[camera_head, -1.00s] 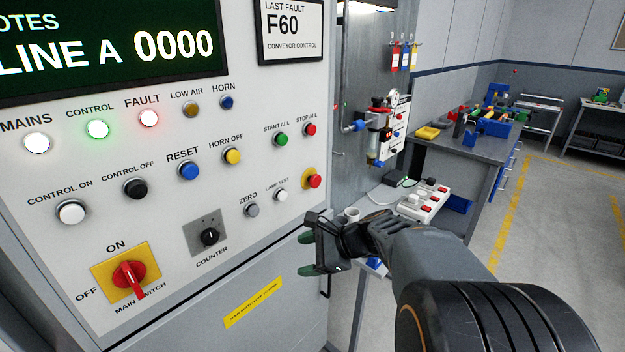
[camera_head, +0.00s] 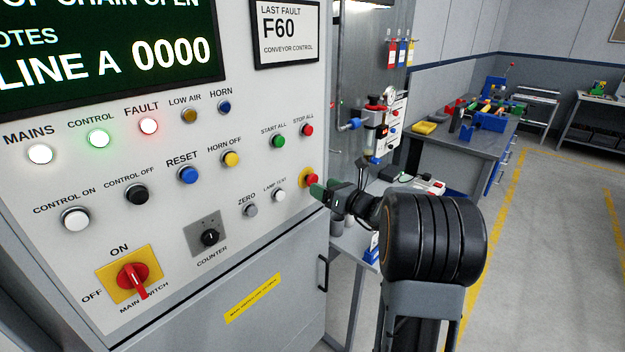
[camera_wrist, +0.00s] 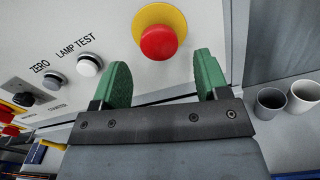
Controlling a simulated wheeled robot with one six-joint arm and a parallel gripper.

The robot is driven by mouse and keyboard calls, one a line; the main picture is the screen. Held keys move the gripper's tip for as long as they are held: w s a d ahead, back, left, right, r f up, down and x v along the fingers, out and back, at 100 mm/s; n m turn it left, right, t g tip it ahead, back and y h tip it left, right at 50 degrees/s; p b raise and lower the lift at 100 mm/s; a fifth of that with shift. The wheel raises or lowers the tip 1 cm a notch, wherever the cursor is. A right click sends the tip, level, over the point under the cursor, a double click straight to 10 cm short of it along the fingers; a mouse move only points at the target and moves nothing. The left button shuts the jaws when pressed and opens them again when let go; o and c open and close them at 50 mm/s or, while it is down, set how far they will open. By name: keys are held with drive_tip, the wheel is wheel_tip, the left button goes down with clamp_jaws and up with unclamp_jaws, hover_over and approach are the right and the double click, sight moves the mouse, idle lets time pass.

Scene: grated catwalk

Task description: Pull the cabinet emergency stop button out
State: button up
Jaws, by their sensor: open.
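The emergency stop button (camera_head: 312,181) is a red mushroom head on a yellow round plate at the lower right edge of the cabinet panel. It also shows in the wrist view (camera_wrist: 158,43), just beyond my fingertips and near the middle. My gripper (camera_head: 318,191) is beside the button at the cabinet's right edge. In the wrist view its two green fingers (camera_wrist: 160,80) are apart with nothing between them.
The lamp test (camera_wrist: 89,65) and zero (camera_wrist: 52,81) buttons are close by on the panel. Two cups, one grey (camera_wrist: 270,102) and one white (camera_wrist: 304,95), stand on a surface to the right. A cabinet door handle (camera_head: 323,272) is below.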

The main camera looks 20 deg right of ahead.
sight(309, 179)
drive_tip(key=shift+p+x, duration=0.4)
drive_tip(key=shift+x, duration=2.15)
drive_tip(key=shift+c, duration=0.4)
drive_tip(key=c, duration=0.8)
drive_tip(key=shift+b+v, duration=0.5)
drive_tip(key=shift+v, duration=0.25)
drive_tip(key=shift+c, duration=0.2)
drive_tip(key=o, duration=0.5)
drive_tip(key=shift+f, duration=0.1)
drive_tip(key=o, duration=0.3)
drive_tip(key=shift+s+d, duration=0.15)
drive_tip(key=shift+o, duration=0.6)
